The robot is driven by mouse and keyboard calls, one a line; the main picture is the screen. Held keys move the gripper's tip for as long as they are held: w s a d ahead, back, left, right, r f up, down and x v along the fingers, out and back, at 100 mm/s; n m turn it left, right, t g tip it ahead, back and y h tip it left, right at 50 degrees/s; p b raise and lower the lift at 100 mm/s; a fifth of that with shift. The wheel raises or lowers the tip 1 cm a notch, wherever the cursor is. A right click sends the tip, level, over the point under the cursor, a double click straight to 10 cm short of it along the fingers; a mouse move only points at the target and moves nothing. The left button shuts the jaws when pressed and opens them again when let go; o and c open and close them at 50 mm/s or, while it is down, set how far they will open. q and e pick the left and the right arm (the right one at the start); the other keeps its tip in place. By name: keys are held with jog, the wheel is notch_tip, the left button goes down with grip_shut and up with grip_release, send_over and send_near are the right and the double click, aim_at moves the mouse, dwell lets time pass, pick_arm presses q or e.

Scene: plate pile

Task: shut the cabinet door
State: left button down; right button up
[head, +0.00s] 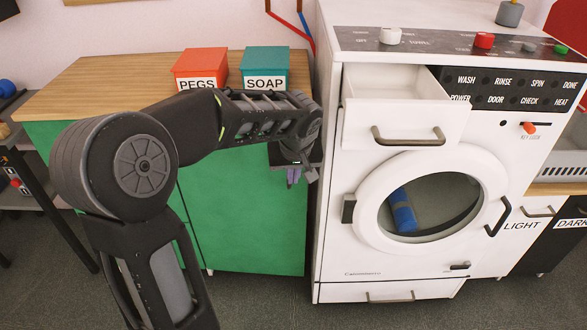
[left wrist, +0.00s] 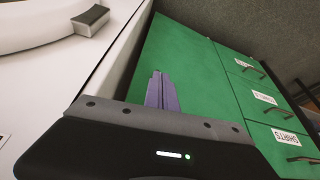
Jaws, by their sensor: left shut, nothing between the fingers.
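The green cabinet (head: 250,235) with a wooden top stands left of the white washing machine. Its plain door panel (head: 255,215) is on the right side of its front and looks flush or nearly so; I cannot tell if a small gap remains. The panel also shows in the left wrist view (left wrist: 190,65), beside labelled drawers. My left gripper (head: 293,182) points down in front of the panel's upper right part, close to the washer. Its fingers (left wrist: 163,92) are shut and empty; I cannot tell whether they touch the panel. My right gripper is not in view.
The washing machine (head: 335,235) has its upper drawer (head: 395,120) pulled out, close to my left gripper. Its round door (head: 365,225) looks shut. An orange PEGS box (head: 200,66) and a teal SOAP box (head: 265,65) stand on the cabinet top. Grey floor (head: 255,300) lies in front.

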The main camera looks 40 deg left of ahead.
pick_arm(q)
jog(key=w+a+f, duration=0.3)
jog(key=shift+w+a, duration=0.35)
jog(key=shift+w, duration=0.05)
jog(key=shift+f, duration=0.1)
